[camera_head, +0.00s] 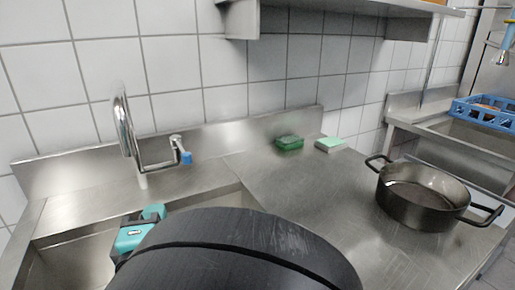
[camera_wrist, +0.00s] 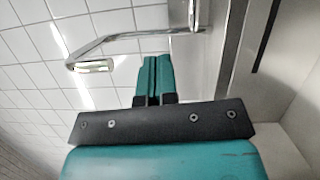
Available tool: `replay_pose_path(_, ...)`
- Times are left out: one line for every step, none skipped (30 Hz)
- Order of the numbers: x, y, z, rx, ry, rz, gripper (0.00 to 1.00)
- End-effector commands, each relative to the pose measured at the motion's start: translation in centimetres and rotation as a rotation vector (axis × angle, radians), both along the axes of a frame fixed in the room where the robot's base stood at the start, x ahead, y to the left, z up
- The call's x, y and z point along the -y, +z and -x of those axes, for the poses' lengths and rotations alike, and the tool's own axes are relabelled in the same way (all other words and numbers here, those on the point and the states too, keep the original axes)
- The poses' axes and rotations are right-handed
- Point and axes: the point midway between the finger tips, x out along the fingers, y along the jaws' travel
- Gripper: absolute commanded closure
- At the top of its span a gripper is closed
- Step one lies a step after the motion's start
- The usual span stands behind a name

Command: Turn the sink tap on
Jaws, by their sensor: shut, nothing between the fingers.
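The sink tap stands at the back of the sink in the head view, with a tall curved chrome spout (camera_head: 126,130) at the left. To its right is a small metal handle part with a blue end (camera_head: 186,157). My gripper, teal and black, is low over the sink in front of the tap, partly hidden behind my dark arm. In the wrist view its two teal fingers (camera_wrist: 153,80) are together and hold nothing. A bent metal tube of the tap (camera_wrist: 125,37) shows beyond the fingertips there; I cannot tell whether they touch it.
The steel counter (camera_head: 290,190) right of the sink is mostly clear. A green sponge (camera_head: 289,143) and a pale green-topped sponge (camera_head: 329,144) lie near the backsplash. A dark pot (camera_head: 420,205) stands at the right. A steel shelf (camera_head: 340,6) hangs above; a blue crate (camera_head: 485,115) sits far right.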

Motion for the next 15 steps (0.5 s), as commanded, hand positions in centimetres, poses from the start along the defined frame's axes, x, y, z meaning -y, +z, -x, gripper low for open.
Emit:
replay_pose_path(-0.1, 0.5, -0.1, 0.000, -0.001, 0.001, 1.00)
replay_pose_path(-0.1, 0.6, -0.2, 0.000, -0.001, 0.001, 1.00)
replay_pose_path(-0.2, 0.7, -0.4, 0.000, -0.001, 0.001, 1.00)
replay_pose_path(-0.2, 0.8, -0.5, 0.000, -0.002, 0.001, 1.00)
replay_pose_path(-0.3, 0.9, -0.6, -0.001, -0.002, 0.001, 1.00)
replay_pose_path(-0.3, 1.0, -0.7, -0.001, -0.002, 0.001, 1.00)
replay_pose_path(-0.4, 1.0, -0.8, -0.001, -0.002, 0.001, 1.00)
replay_pose_path(-0.4, 1.0, -1.0, 0.000, -0.002, 0.002, 1.00)
replay_pose_path(-0.5, 1.0, -1.1, 0.000, -0.002, 0.002, 1.00)
replay_pose_path(-0.5, 1.0, -1.2, 0.000, -0.002, 0.002, 1.00)
replay_pose_path(-0.5, 1.1, -1.3, -0.001, -0.002, 0.001, 1.00)
replay_pose_path(-0.5, 1.0, -1.5, -0.001, -0.002, 0.001, 1.00)
replay_pose_path(-0.6, 1.1, -1.6, 0.000, -0.002, 0.001, 1.00)
replay_pose_path(-0.6, 1.0, -1.7, 0.000, -0.002, 0.002, 1.00)
replay_pose_path(-0.5, 1.0, -1.9, 0.000, -0.002, 0.002, 1.00)
